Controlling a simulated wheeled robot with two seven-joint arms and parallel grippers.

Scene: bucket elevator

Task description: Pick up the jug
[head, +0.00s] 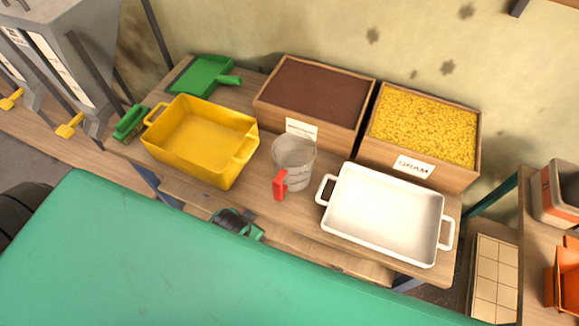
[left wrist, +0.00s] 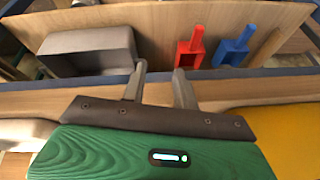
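The jug (head: 296,152) is a clear, greyish measuring jug with a red handle. It stands upright on the wooden table (head: 298,212) in the head view, between the yellow tub and the white tray. Its handle points to the front left. Nothing holds it. My left gripper (left wrist: 160,66) shows in the left wrist view with its two grey fingers apart and nothing between them. The jug is not visible in the left wrist view. I cannot tell the gripper's exact place relative to the jug. My right gripper is not in view.
The yellow tub (head: 186,160) and white tray (head: 385,215) flank the jug. Two wooden crates (head: 262,100) (head: 478,150) stand behind. A green dustpan (head: 200,78) lies back left. The left wrist view shows a grey bin (left wrist: 90,52), red scoop (left wrist: 190,52) and blue scoop (left wrist: 232,52).

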